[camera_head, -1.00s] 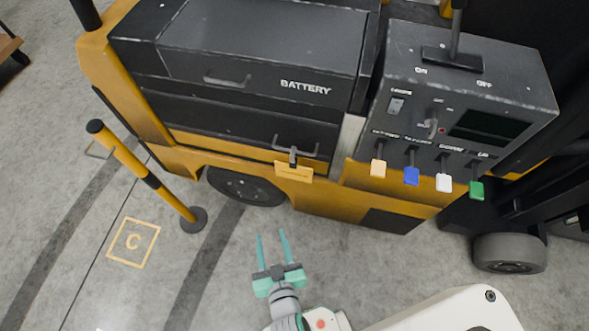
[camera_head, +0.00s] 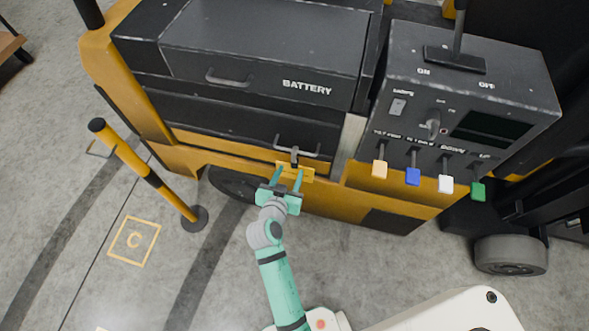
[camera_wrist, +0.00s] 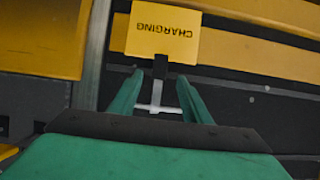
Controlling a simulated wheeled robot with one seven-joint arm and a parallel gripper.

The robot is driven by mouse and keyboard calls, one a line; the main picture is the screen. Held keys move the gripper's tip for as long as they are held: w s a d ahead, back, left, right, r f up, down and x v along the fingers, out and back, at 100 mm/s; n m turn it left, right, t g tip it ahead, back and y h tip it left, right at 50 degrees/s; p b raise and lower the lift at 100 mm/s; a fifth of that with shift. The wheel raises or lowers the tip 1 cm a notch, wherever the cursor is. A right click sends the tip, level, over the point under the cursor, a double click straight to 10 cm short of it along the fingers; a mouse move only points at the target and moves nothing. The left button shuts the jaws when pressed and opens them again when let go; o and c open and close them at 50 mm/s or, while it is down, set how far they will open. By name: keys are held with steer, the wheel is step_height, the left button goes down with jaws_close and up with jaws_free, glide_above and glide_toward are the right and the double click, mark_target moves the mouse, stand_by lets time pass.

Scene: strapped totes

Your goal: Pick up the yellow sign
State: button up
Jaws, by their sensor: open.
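The yellow sign (camera_head: 294,171) hangs by a dark strap from the handle of the lower black drawer on the forklift's side. In the wrist view the sign (camera_wrist: 163,33) reads "CHARGING", upside down, and its dark strap (camera_wrist: 160,68) runs down between my fingers. My gripper (camera_head: 289,176) is open, with its two teal fingers reaching up to the sign from below in the head view. The fingertips (camera_wrist: 160,76) look close to the sign's strap edge. I cannot tell whether they touch it.
The drawer handle (camera_head: 297,149) is just above the sign. A control box (camera_head: 460,100) with several coloured levers stands to the right. A yellow and black post (camera_head: 150,178) stands on the left. The grey floor (camera_head: 215,285) in front is mostly clear.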

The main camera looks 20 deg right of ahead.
mark_target(294, 165)
steer(key=shift+x, duration=2)
steer(key=x, duration=0.3)
steer(key=shift+d+f, duration=0.1)
steer(key=shift+d, duration=0.15)
steer(key=shift+w+a, duration=0.15)
steer(key=shift+w, duration=0.05)
jaws_close()
